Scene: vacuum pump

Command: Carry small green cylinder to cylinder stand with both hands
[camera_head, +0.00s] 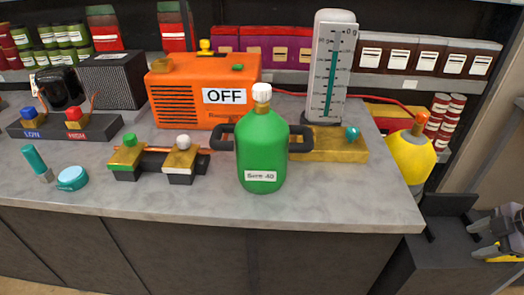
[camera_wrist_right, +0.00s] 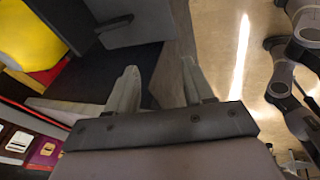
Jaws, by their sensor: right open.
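The small green cylinder (camera_head: 262,150) stands upright on the grey counter, with a white cap, a white label and a dark handle on each side. Neither handle is held. A dark grey stand (camera_head: 449,204) with upright parts is beside the counter's right end, probably the cylinder stand; a dark grey structure (camera_wrist_right: 138,22) shows in the wrist view. My right gripper (camera_head: 477,240) is at the far right edge of the head view, low and well away from the green cylinder. Its two fingers (camera_wrist_right: 160,68) are apart with nothing between them. My left gripper is not in view.
A yellow cylinder (camera_head: 411,157) stands by the counter's right end. Valves (camera_head: 158,158) lie left. The counter's front strip (camera_head: 340,205) is clear.

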